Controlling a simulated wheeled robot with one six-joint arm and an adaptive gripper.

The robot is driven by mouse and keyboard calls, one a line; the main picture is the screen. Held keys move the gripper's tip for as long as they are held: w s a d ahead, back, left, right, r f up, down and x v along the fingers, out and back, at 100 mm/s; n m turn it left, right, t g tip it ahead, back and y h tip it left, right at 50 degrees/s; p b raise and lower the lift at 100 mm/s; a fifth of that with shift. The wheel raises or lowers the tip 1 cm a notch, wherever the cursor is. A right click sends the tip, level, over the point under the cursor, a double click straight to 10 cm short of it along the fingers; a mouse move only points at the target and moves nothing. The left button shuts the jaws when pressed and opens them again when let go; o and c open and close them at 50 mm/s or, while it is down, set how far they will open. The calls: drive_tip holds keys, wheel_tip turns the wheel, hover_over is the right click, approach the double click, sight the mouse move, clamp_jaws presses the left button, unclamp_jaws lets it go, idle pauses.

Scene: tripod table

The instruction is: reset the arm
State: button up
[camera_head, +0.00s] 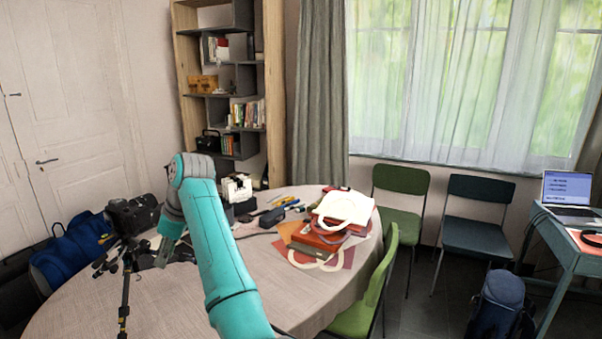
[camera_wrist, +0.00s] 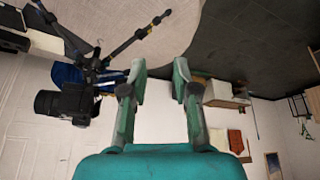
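My teal arm reaches up over the round wooden table (camera_head: 110,300) in the head view, with its wrist bent at the upper left. The view there is tilted, with the pale table edge (camera_wrist: 165,35) beyond the fingertips.
A camera on a tripod (camera_head: 130,215) stands left of my arm; it also shows in the wrist view (camera_wrist: 75,103). Bags and papers (camera_head: 345,208) lie on the table's right half. Green chairs (camera_head: 400,190) stand at the right. A shelf (camera_head: 225,95) is behind.

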drive_tip(key=d+f+m+t, duration=0.15)
drive_tip(key=d+f, duration=0.25)
drive_tip(key=f, duration=0.6)
drive_tip(key=d+f+m+t, duration=0.15)
drive_tip(key=d+f, duration=0.25)
drive_tip(key=f, duration=0.6)
drive_tip(key=d+f+m+t, duration=0.15)
drive_tip(key=d+f, duration=0.35)
drive_tip(key=f, duration=0.5)
drive_tip(key=s+d+f+m+t, duration=0.3)
drive_tip(key=s+d+f+m, duration=0.3)
drive_tip(key=s+d+f, duration=1.05)
drive_tip(key=s+d+r+m+t+h, duration=0.1)
drive_tip(key=s+d+m+t, duration=0.1)
drive_tip(key=s+d, duration=0.7)
drive_tip(key=s+d+r+m+t+h, duration=0.15)
drive_tip(key=s+d, duration=0.45)
drive_tip(key=s, duration=0.7)
drive_tip(key=s+d+r+m+t+h, duration=0.1)
drive_tip(key=s+d+r+m, duration=0.1)
drive_tip(key=s+r, duration=0.7)
drive_tip(key=s+d+r+m+t+h, duration=0.1)
drive_tip(key=s+d+r+m+t, duration=0.1)
drive_tip(key=s+r, duration=0.7)
wheel_tip(320, 180, up, 3)
drive_tip(key=shift+s+d+r+t, duration=0.2)
drive_tip(key=shift+d+t, duration=0.1)
drive_tip(key=shift+d, duration=0.3)
